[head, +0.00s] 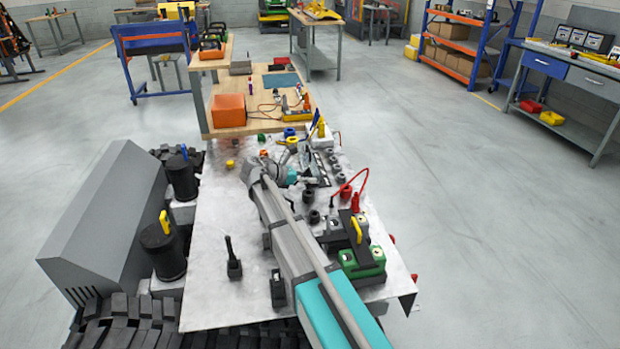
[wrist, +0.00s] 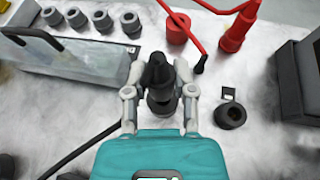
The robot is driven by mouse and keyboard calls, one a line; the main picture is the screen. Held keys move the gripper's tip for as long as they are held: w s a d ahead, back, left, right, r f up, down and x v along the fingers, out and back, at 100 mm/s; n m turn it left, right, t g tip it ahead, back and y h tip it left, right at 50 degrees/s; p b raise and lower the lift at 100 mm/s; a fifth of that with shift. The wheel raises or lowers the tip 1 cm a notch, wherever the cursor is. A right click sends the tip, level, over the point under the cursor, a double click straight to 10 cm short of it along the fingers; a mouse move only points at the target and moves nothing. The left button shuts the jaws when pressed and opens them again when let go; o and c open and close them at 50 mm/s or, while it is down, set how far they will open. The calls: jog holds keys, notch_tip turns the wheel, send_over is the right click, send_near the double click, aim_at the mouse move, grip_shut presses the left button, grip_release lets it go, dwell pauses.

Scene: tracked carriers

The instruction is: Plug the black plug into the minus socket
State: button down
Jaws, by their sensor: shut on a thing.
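In the wrist view my gripper (wrist: 159,74) is shut with its two fingers on either side of a black plug (wrist: 156,70). A dark round body (wrist: 161,104) shows just below the plug; I cannot tell whether it is a socket or part of the plug, or whether they touch. A black ring-shaped socket with a small tab (wrist: 230,114) stands to the right, apart from the fingers. No minus mark can be read. In the head view my gripper (head: 291,176) is low over the grey deck, and the plug in it cannot be made out.
A red socket (wrist: 177,29) and a red plug (wrist: 237,34) with a red cable stand beyond the gripper. A clear-sided box (wrist: 75,58) and a row of grey caps lie left. A green-and-black block (head: 362,262) is at the deck's right. The deck's left side is fairly clear.

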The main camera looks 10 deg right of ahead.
jog(key=s+a+r+p, duration=0.9)
jog(key=s+a+r, duration=0.1)
dwell(0.3)
jog(key=shift+d, duration=0.1)
dwell(0.3)
jog(key=c, duration=1.1)
grip_release()
grip_shut()
jog(key=s+f+b+x, duration=0.1)
jog(key=b+x, duration=0.4)
jog(key=x, duration=0.6)
jog(key=shift+s, duration=0.4)
jog(key=shift+f, duration=0.1)
